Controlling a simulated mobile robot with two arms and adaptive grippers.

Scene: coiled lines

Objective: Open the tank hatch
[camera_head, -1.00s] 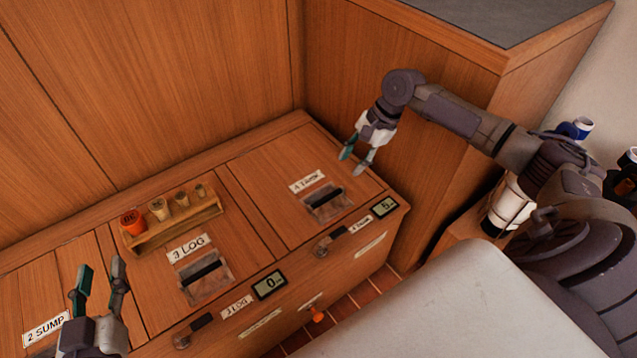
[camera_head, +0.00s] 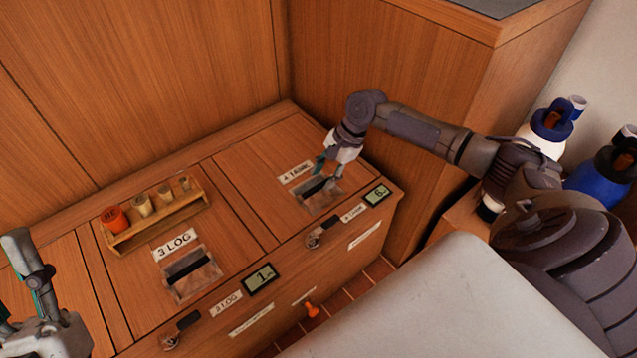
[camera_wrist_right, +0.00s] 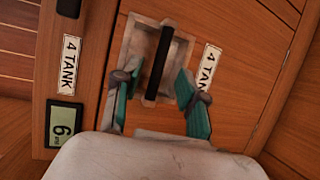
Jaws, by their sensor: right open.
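The tank hatch (camera_head: 270,160) is a closed wooden lid labelled "4 TANK". Its black bar handle (camera_head: 318,187) sits in a pale recessed plate, and it also shows in the right wrist view (camera_wrist_right: 159,62). My right gripper (camera_head: 327,172) is over this handle. In the right wrist view its green-padded fingers (camera_wrist_right: 157,98) are apart, one on each side of the handle's near end. I cannot tell whether they touch it. My left gripper (camera_head: 20,285) is at the lower left, cut off by the edge, its fingers apart and empty.
The "3 LOG" hatch (camera_head: 150,270) lies to the left, with a rack (camera_head: 158,228) of several pegs and an orange cup on it. A turn latch (camera_head: 316,238) and display (camera_head: 377,194) are at the tank hatch's front. A tall wooden cabinet (camera_head: 430,190) stands at right.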

